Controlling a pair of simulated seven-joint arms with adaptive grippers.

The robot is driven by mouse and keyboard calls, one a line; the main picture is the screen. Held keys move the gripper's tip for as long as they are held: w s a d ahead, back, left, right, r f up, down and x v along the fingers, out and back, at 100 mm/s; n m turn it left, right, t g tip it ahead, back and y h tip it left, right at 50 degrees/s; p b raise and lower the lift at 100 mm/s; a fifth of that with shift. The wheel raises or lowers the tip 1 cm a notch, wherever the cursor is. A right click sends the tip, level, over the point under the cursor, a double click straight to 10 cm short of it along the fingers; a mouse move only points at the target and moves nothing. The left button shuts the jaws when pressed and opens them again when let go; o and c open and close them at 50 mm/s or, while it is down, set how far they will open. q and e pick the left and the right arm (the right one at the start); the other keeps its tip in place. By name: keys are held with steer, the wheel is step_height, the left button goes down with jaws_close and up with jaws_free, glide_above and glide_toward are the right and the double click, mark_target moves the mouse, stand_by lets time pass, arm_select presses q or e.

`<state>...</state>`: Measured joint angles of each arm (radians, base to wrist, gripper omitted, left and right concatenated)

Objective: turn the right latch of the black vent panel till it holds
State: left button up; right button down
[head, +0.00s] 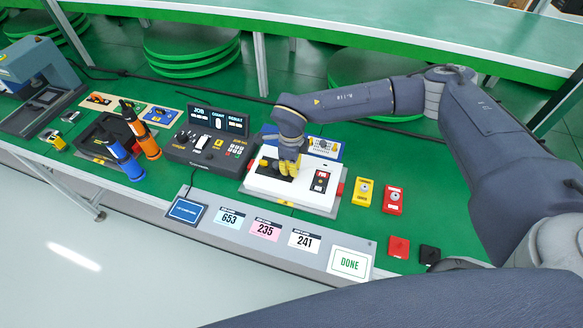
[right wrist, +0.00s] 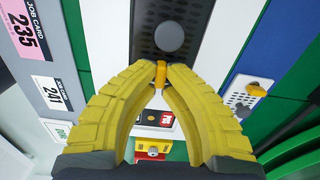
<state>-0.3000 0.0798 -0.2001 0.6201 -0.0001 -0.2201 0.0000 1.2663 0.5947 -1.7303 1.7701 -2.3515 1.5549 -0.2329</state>
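The black vent panel (right wrist: 147,37) shows in the right wrist view as a dark perforated plate with a round grey knob (right wrist: 168,38). It sits in a white housing (head: 302,196), seen in the head view, where my gripper covers much of the panel. The right latch (right wrist: 160,74) is a small orange-yellow tab at the panel's near end in the wrist view. My right gripper (right wrist: 161,66) has its yellow fingertips close together on both sides of this latch, and they appear to pinch it. The latch's exact angle is hard to tell. My left gripper is not in view.
A yellow box (head: 363,193) and a red box (head: 393,200) stand right of the housing. A console with displays (head: 205,145) stands left. Blue and orange cylinders (head: 126,161) stand farther left. Job cards (head: 265,229) and a DONE plate (head: 350,263) line the front edge.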

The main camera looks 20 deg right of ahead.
stand_by(0.4)
steer(key=c, duration=1.5)
jaws_free()
step_height(320, 180, up, 12)
